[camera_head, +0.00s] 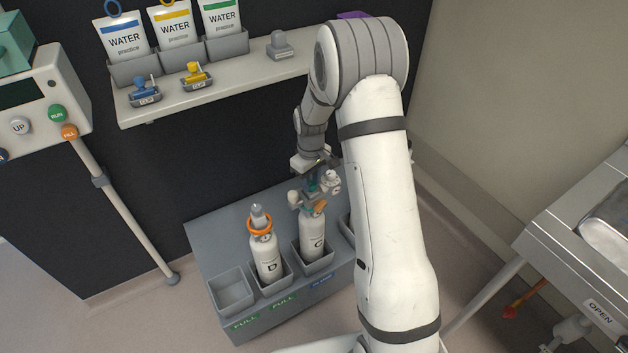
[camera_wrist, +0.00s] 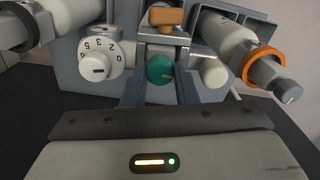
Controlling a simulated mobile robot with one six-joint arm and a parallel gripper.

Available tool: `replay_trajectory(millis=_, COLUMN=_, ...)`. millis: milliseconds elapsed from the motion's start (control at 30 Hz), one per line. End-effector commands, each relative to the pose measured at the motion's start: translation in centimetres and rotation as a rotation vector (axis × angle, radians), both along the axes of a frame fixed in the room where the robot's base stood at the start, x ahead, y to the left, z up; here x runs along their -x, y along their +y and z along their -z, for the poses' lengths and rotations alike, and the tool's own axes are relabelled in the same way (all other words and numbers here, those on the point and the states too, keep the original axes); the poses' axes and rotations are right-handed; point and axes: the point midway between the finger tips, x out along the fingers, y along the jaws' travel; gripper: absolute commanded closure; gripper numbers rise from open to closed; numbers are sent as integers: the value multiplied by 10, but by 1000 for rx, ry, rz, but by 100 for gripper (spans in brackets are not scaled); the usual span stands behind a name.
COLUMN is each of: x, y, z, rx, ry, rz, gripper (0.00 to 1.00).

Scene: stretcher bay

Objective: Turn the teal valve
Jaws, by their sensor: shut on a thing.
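The teal valve (camera_wrist: 160,69) sits on the fitting at the top of white cylinder C (camera_head: 313,240). In the wrist view it lies between my two fingers, which are shut on it. My gripper (camera_head: 312,178) comes down over the fitting from above in the head view, and there it hides most of the valve. A white numbered dial (camera_wrist: 98,58) is left of the valve in the wrist view. An orange-brown knob (camera_wrist: 166,17) is just beyond it, and a white stub (camera_wrist: 209,72) is to its right.
Cylinder D (camera_head: 267,260), with an orange ring (camera_head: 261,227), stands close to the left in the grey rack (camera_head: 205,237). An empty holder (camera_head: 232,290) is farther left. A shelf (camera_head: 222,92) with WATER pouches and clips is behind. A metal stretcher (camera_head: 560,232) is at right.

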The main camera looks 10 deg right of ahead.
Motion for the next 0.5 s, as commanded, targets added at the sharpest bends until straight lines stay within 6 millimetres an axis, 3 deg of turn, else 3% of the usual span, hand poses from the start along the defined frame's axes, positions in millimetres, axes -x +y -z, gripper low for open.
replay_trajectory(millis=500, x=-1, y=0, z=0, rx=1, ry=-4, rz=-233, gripper=97)
